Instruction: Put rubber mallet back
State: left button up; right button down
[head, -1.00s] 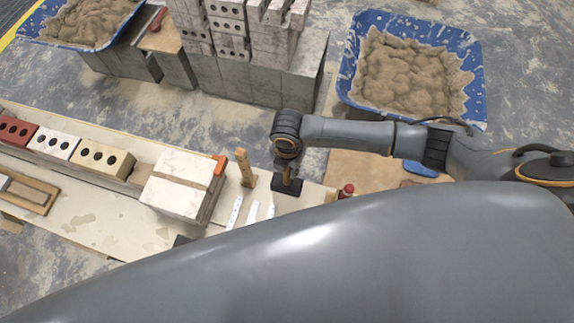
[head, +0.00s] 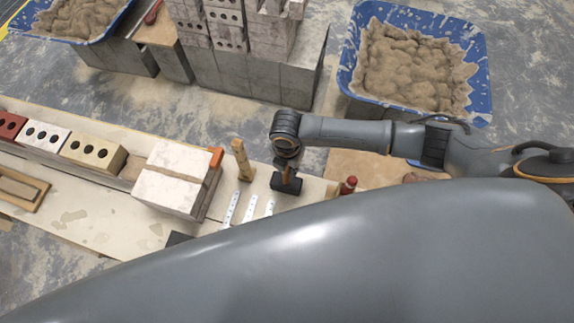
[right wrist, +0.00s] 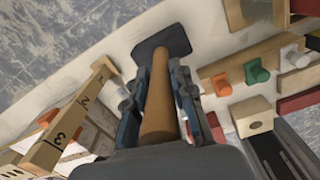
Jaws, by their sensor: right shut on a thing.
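The rubber mallet has a black head (head: 286,183) and a round wooden handle (right wrist: 160,110). My right gripper (head: 287,166) is above the head, with its fingers shut on the handle. In the right wrist view the two fingers (right wrist: 158,82) lie on either side of the handle, and the black head (right wrist: 163,40) is beyond them, over the pale board (right wrist: 100,60). Whether the head touches the board or hangs just above it, I cannot tell. My left gripper is not in view.
An upright wooden piece (head: 242,160) stands left of the mallet, with white strips (head: 250,207) in front. Pale blocks (head: 180,178) and a brick row (head: 93,150) are farther left. A red-topped object (head: 348,185) is to the right. A blue mortar tub (head: 478,75) stands behind.

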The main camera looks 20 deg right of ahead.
jog(key=shift+f, duration=0.4)
dwell(0.5)
jog(key=c, duration=1.1)
grip_release()
jog(key=shift+o, duration=0.2)
notch_tip(320, 180, up, 12)
jog(key=shift+s+a, duration=0.1)
jog(key=shift+s, duration=0.05)
